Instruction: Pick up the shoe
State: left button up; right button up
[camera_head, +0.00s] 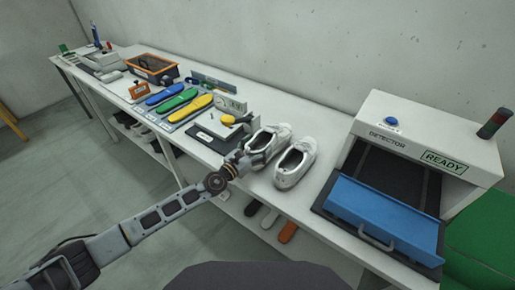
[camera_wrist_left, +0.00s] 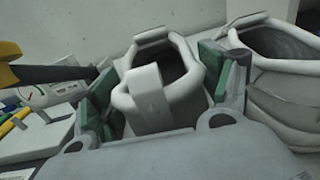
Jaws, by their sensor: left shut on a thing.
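Two white shoes stand side by side on the long white table in the head view. The left shoe (camera_head: 273,137) has my left gripper (camera_head: 248,160) at its near end. In the left wrist view this shoe (camera_wrist_left: 182,92) sits between the two green-padded fingers of my left gripper (camera_wrist_left: 165,95), which is shut on it. The other shoe (camera_head: 295,162) stands just to the right, apart from the gripper, and also shows at the right of the wrist view (camera_wrist_left: 275,75). I cannot tell whether the held shoe touches the table. My right gripper is not in view.
The detector (camera_head: 420,150) with its blue flap (camera_head: 385,212) stands to the right. Blue, green and yellow insoles (camera_head: 190,108) lie to the left. An orange-rimmed crate (camera_head: 152,68) stands farther back.

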pick_arm(q)
notch_tip(320, 180, up, 3)
jog(key=shift+r+p, duration=0.1)
jog(key=shift+p, duration=0.75)
notch_tip(320, 180, up, 5)
jog(key=p, duration=0.3)
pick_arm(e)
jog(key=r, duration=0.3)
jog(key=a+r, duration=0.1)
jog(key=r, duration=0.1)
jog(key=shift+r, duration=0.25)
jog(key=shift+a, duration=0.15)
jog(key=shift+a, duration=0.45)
pick_arm(q)
jog(key=shift+r, duration=0.2)
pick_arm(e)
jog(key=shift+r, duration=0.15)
